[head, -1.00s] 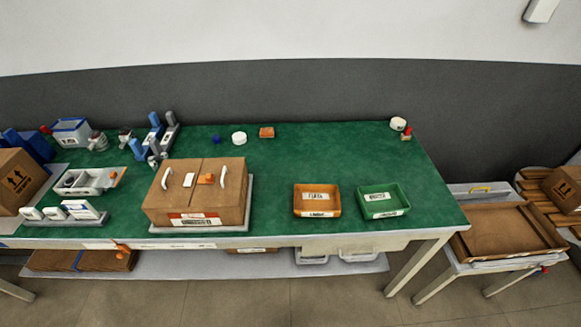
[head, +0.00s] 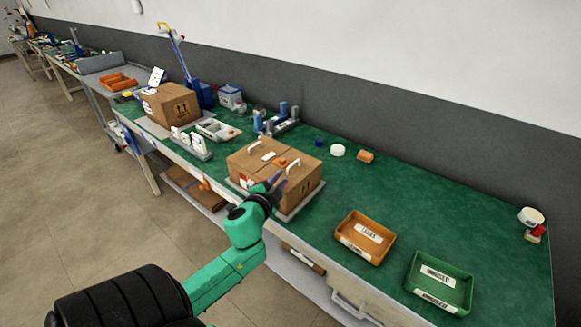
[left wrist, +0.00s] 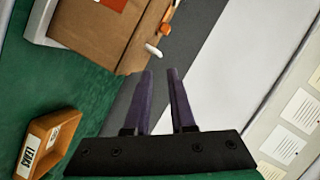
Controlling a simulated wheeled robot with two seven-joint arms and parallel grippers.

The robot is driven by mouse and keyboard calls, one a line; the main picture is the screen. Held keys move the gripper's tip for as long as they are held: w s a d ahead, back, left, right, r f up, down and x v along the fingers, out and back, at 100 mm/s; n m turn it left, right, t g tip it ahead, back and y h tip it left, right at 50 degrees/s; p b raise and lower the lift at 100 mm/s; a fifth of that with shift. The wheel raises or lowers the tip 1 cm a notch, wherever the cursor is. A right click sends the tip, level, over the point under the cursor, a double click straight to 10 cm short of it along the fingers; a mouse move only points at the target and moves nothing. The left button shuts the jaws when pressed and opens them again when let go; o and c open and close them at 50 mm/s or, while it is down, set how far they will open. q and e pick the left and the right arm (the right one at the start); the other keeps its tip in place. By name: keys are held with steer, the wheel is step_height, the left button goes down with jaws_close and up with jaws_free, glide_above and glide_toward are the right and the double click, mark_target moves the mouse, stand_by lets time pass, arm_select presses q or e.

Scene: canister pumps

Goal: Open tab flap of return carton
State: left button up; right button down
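A brown carton (head: 248,167) with two white handles and a small orange tab (head: 280,162) on top sits closed on a pale board on the green bench. My left gripper (head: 278,182) is in front of the carton's near right corner and hides part of it. In the left wrist view the two dark fingers (left wrist: 160,72) are apart with nothing between them. The carton (left wrist: 100,38) shows beyond them at upper left, with its orange tab (left wrist: 165,30) and a white handle (left wrist: 153,50). My right gripper is out of view.
An orange tray (head: 366,238) and a green tray (head: 440,283) stand on the bench right of the carton. Another carton (head: 170,104) and white fixtures (head: 192,143) are to its left. Bare bench top (head: 420,190) lies behind the trays.

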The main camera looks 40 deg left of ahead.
mark_target(291, 174)
arm_select(q)
steer(key=x, duration=0.9)
steer(key=shift+w+f, duration=0.1)
steer(key=shift+w, duration=0.15)
steer(key=shift+d, duration=0.1)
jaws_close()
stand_by(0.7)
